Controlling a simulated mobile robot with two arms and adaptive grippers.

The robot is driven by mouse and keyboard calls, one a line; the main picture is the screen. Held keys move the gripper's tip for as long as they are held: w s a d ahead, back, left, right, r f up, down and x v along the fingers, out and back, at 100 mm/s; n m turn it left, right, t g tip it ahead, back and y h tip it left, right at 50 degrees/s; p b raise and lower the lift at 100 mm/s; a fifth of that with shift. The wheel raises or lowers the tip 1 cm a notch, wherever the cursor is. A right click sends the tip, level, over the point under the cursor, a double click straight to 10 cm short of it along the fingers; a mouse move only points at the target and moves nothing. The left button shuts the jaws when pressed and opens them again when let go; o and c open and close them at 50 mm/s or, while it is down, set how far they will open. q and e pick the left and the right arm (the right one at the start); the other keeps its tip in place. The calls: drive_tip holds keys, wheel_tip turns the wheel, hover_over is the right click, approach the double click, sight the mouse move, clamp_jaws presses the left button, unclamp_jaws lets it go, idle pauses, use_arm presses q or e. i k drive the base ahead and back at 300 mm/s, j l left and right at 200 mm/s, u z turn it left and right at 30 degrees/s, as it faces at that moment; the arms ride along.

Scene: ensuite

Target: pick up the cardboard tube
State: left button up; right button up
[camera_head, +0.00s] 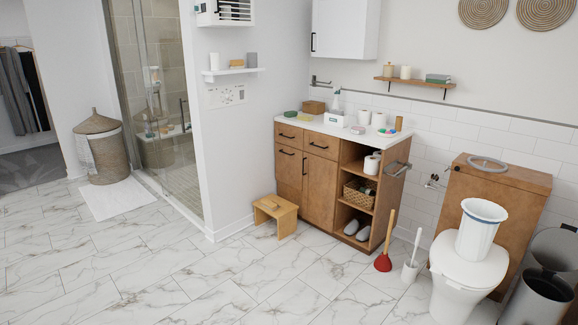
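I cannot make out a cardboard tube for certain in the head view. White paper rolls (363,117) stand on the white countertop (322,125) of the wooden vanity, and another roll (372,164) is on its upper open shelf. Whether a bare tube is among the small items there is too small to tell. Neither of my grippers is in view.
A wooden step stool (275,215) stands before the vanity (320,176). A red plunger (383,262) and a toilet brush (411,268) stand between it and the toilet (460,272), which bears a white bin (481,229).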

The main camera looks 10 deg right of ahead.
sight(399, 119)
drive_tip(key=i+l+z, duration=0.3)
drive_tip(key=i+l, duration=0.15)
drive_tip(key=i+l+z, duration=0.3)
drive_tip(key=i+l, duration=0.15)
drive_tip(key=i+l+z, duration=0.3)
drive_tip(key=i, duration=0.35)
drive_tip(key=i+l, duration=0.15)
drive_tip(key=i, duration=0.4)
drive_tip(key=i+l, duration=0.2)
drive_tip(key=i, duration=0.35)
drive_tip(key=j+z, duration=0.1)
drive_tip(key=z, duration=0.3)
drive_tip(key=i+j+z, duration=0.15)
drive_tip(key=z, duration=0.25)
drive_tip(key=j+z, duration=0.1)
drive_tip(key=z, duration=0.3)
